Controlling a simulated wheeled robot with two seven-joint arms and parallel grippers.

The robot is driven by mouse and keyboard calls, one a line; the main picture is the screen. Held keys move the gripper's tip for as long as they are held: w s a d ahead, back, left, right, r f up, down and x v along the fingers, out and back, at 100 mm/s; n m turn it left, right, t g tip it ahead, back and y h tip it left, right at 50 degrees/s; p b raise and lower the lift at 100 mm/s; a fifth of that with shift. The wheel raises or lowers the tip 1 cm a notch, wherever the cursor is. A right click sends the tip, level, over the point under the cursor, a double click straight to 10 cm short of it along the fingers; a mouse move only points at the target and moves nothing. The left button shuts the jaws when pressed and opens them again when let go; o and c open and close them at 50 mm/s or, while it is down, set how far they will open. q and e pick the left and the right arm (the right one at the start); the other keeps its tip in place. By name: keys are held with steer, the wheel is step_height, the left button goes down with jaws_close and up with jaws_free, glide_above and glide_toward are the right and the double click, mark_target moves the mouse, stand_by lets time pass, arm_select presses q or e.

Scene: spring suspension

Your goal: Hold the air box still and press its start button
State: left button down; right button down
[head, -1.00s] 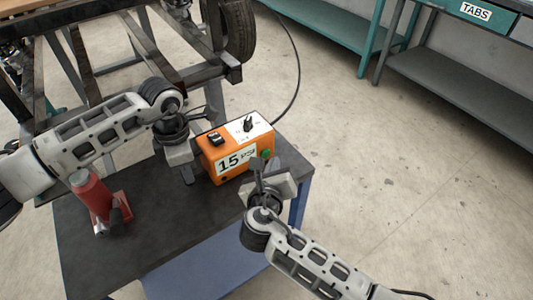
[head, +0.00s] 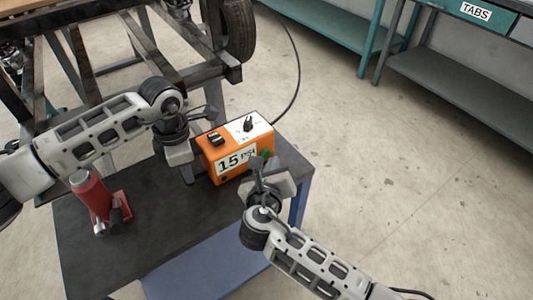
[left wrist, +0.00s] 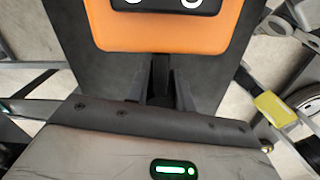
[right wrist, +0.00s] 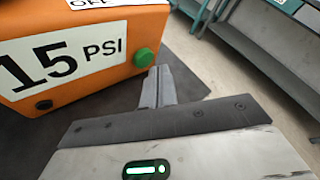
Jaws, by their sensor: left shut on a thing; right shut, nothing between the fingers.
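The orange air box (head: 214,167) stands on the dark cart top, with a "15 PSI" label on its front. Its green button (head: 266,153) is at the front's right end; it also shows in the right wrist view (right wrist: 143,58). My left gripper (head: 188,174) is shut on the air box at its left end; the left wrist view shows the box's orange end (left wrist: 160,35) right at the fingers, the grip itself partly hidden. My right gripper (head: 256,164) is shut and empty, its fingertips (right wrist: 160,72) just in front of the button. I cannot tell whether they touch it.
A red bottle jack (head: 93,195) stands on the left of the cart top (head: 150,235). A metal frame with a wheel (head: 237,28) is behind the cart. A black hose (head: 297,75) runs from behind the box. Open floor lies to the right, before teal shelves (head: 440,75).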

steer(key=shift+w+a, duration=0.2)
steer(key=shift+w, duration=0.05)
steer(key=shift+w+a, duration=0.4)
steer(key=shift+w, duration=0.2)
stand_by(1.3)
steer(key=shift+s, duration=0.15)
steer(key=shift+s+d, duration=0.6)
steer(key=shift+s, duration=0.2)
steer(key=shift+s+d, duration=0.45)
steer(key=shift+s, duration=0.25)
steer(key=shift+s+d, duration=0.45)
steer(key=shift+s, duration=0.3)
steer(key=shift+s+d, duration=0.45)
steer(key=shift+s, duration=0.25)
